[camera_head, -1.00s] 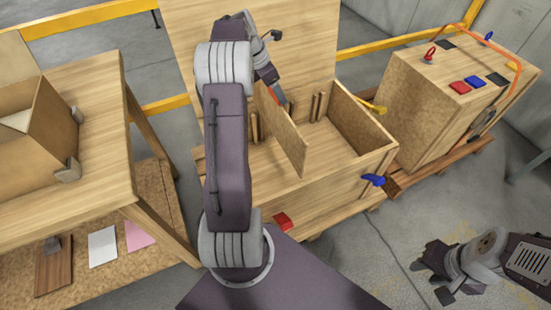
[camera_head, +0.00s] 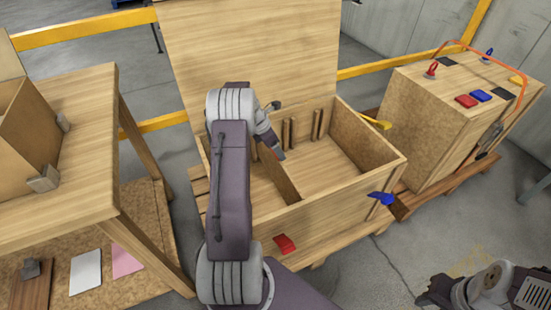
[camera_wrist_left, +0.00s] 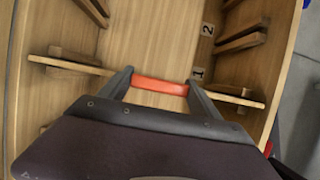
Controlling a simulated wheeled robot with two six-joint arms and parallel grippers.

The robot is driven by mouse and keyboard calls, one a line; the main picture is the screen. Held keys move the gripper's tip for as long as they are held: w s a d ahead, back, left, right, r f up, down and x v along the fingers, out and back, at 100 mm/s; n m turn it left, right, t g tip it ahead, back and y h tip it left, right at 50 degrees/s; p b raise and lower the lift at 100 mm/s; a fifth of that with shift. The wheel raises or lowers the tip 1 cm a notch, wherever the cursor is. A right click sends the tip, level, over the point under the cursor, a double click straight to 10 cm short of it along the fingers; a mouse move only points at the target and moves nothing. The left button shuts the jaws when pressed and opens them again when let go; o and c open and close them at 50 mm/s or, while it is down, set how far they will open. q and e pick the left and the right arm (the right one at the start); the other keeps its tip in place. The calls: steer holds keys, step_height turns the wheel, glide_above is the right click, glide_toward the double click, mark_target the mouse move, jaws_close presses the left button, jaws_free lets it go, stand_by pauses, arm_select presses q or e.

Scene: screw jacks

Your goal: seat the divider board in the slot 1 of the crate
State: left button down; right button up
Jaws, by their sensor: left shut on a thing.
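The divider board (camera_head: 273,172) is a thin wooden panel, low inside the open wooden crate (camera_head: 330,205). My left gripper (camera_head: 281,154) is shut on the board's orange grip, which shows between the fingers in the left wrist view (camera_wrist_left: 160,86). In that view a label 1 (camera_wrist_left: 197,73) is beside the right finger, and a label 2 (camera_wrist_left: 207,29) is farther up the wall. Wooden strips lie at both walls in line with the grip. I cannot tell whether the board's ends are fully down between the rails. My right gripper (camera_head: 438,291) is cut off at the bottom edge.
Free slot rails (camera_head: 318,124) stand on the crate's back wall. The raised lid (camera_head: 250,50) is behind. A table (camera_head: 75,150) with a box is left. A closed wooden case (camera_head: 430,120) is right.

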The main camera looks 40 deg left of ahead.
mark_target(273, 153)
arm_select(q)
step_height(273, 153, down, 5)
steer(key=shift+f+b, duration=0.1)
steer(key=shift+b, duration=0.9)
steer(key=shift+c, duration=0.7)
jaws_free()
